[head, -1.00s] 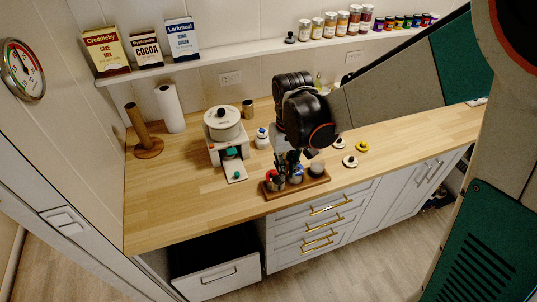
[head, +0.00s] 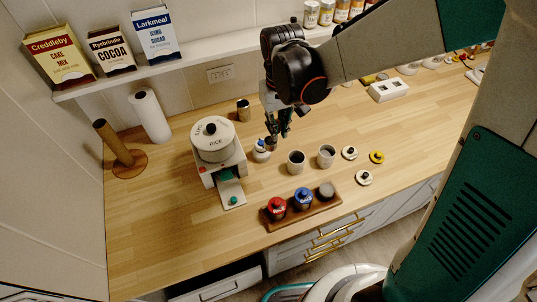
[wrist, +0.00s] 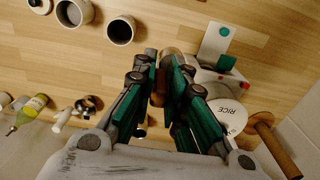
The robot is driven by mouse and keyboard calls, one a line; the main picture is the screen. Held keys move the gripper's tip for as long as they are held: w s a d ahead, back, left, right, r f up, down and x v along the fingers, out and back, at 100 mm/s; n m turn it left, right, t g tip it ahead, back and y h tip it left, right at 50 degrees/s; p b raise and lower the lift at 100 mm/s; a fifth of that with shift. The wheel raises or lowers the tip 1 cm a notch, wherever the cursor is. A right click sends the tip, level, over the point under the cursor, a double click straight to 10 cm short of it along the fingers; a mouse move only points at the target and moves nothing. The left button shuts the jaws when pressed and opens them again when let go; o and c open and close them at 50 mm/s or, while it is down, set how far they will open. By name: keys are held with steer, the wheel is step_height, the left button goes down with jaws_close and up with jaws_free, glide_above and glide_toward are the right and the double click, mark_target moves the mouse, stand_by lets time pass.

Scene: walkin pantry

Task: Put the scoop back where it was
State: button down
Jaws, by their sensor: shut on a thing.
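My gripper (head: 278,132) is low over the wooden counter, right of the rice dispenser (head: 213,142) and close to a small white jar with a blue top (head: 261,150). In the wrist view the fingertips (wrist: 166,62) are closed around a small brown rounded thing, which I take to be the scoop (wrist: 167,65). It is mostly hidden by the fingers, and its shape is unclear. In the head view it shows as a dark brown bit at the fingertips (head: 271,144). I cannot tell whether it touches the counter.
Two open grey canisters (head: 296,162) (head: 326,156) stand in front of my gripper. A wooden tray (head: 312,209) holds red, blue and grey-topped jars. Loose lids (head: 364,178) lie to the right. A metal tin (head: 243,110) stands behind.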

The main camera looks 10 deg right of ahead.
step_height(320, 180, down, 20)
steer(key=b, duration=1.3)
steer(key=shift+w, duration=0.1)
steer(key=shift+r, duration=0.1)
steer(key=c, duration=2)
jaws_free()
steer(key=shift+f, duration=0.2)
steer(key=o, duration=0.4)
steer(key=shift+r, duration=0.1)
step_height(320, 180, up, 12)
steer(key=p, duration=0.3)
